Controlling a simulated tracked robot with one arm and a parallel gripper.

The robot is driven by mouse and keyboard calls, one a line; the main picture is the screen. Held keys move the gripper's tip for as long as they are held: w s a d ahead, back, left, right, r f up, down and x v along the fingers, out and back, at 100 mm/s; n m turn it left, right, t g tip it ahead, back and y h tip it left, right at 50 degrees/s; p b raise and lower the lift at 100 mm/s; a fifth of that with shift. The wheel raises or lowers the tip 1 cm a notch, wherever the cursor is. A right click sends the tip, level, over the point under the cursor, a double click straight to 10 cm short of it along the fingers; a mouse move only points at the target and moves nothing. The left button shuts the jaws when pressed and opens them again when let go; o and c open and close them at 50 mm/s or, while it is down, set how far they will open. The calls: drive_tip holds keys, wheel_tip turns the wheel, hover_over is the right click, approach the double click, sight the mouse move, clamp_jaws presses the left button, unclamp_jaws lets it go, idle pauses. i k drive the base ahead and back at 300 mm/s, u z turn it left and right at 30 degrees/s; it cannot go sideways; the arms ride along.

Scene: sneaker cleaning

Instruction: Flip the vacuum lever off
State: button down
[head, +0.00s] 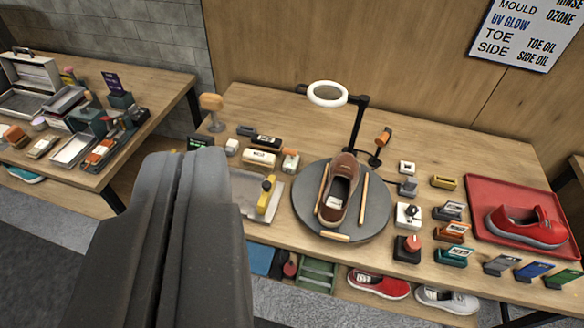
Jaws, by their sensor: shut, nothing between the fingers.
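My gripper (184,165) is large and dark in the left foreground. Its two fingers are closed together with only a thin seam between them, and it holds nothing. It is apart from the small control units on the right of the main table. A white box with a dark lever or knob (408,214) stands right of the round turntable. A grey unit (407,187) is behind it, and a dark box with a red knob (407,246) is in front. No vacuum label is readable, so I cannot tell which is the vacuum lever or its position.
A brown shoe (347,184) lies on the turntable (382,208) under a ring lamp (327,94). A red tray (483,190) holds a red shoe (530,222). A yellow-and-black tool (266,195) is at the turntable's left. A cluttered side table (150,125) stands left.

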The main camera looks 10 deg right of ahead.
sight(292, 152)
drive_tip(key=z, duration=0.3)
drive_tip(key=i, duration=1)
drive_tip(key=u, duration=0.05)
